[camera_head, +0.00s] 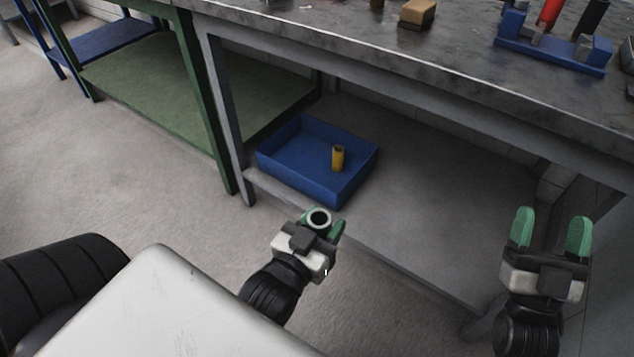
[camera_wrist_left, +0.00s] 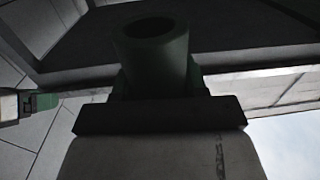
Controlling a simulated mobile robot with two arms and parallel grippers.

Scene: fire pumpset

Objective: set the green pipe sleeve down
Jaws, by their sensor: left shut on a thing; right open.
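My left gripper (camera_head: 322,226) is shut on the green pipe sleeve (camera_head: 319,217), a short hollow tube with a dark bore and a pale rim. It holds the sleeve in the air just in front of the lower shelf's front edge. The sleeve (camera_wrist_left: 157,50) also shows in the left wrist view, dark and close to the camera, between the fingers. My right gripper (camera_head: 550,232) is open and empty at the right, its green fingertips spread apart.
A blue tray (camera_head: 288,170) with a yellow cylinder (camera_head: 338,157) stands on the grey lower shelf (camera_head: 450,190). The shelf right of the tray is clear. The workbench top (camera_head: 470,70) overhangs it, carrying a tan block (camera_head: 417,13) and a blue holder (camera_head: 552,53). A green shelf (camera_head: 160,85) is left.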

